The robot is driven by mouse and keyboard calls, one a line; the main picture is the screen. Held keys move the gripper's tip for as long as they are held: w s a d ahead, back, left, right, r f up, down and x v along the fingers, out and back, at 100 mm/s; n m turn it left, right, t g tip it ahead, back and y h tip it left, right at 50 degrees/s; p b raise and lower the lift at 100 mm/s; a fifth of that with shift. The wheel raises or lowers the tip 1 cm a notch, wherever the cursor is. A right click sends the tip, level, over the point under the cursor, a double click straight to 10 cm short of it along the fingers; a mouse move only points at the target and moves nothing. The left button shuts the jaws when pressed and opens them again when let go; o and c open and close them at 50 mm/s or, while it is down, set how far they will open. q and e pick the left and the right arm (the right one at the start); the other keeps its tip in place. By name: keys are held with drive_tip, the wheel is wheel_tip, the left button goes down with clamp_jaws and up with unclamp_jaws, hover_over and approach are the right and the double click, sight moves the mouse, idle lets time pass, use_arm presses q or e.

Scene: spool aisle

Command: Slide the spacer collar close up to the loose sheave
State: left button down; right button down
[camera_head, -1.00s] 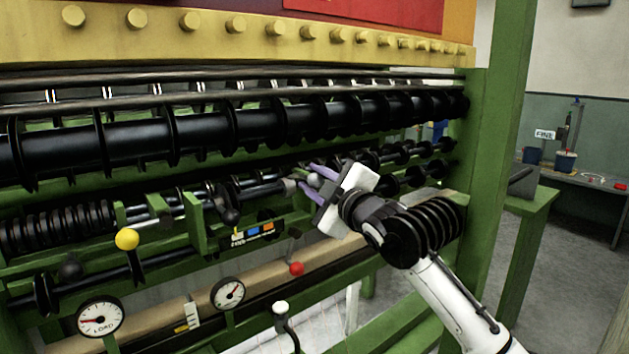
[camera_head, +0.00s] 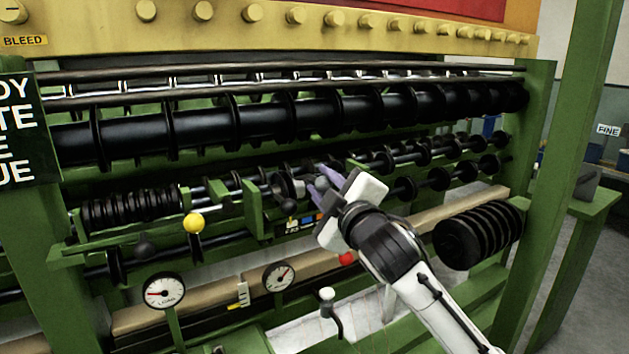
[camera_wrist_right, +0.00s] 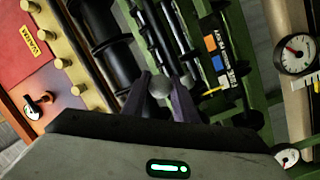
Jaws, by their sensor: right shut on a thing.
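The spacer collar (camera_head: 322,184) is a small grey rounded piece on a thin dark shaft in the middle of the head view. My right gripper (camera_head: 318,186) has purple fingers shut on it. In the right wrist view the grey collar (camera_wrist_right: 160,87) sits between the two fingertips (camera_wrist_right: 161,92). A dark disc with a pale grey face, seemingly the loose sheave (camera_head: 281,184), is just left of the fingers on the shaft. The gap between collar and sheave looks small; I cannot tell if they touch. My left gripper is not in view.
A black knob (camera_head: 289,205) and a label strip (camera_head: 303,222) lie just below the sheave. A green bracket (camera_head: 252,208) stands to its left, with a yellow-knobbed lever (camera_head: 193,223) beyond. Thick black rollers (camera_head: 265,120) run above. Two dials (camera_head: 279,277) are below.

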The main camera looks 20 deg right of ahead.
drive_tip(key=shift+d+f, duration=0.1)
drive_tip(key=c, duration=1.4)
unclamp_jaws()
drive_tip(key=shift+c, duration=0.2)
drive_tip(key=s+a+b, duration=0.1)
drive_tip(key=s, duration=0.9)
drive_tip(key=shift+s, duration=0.15)
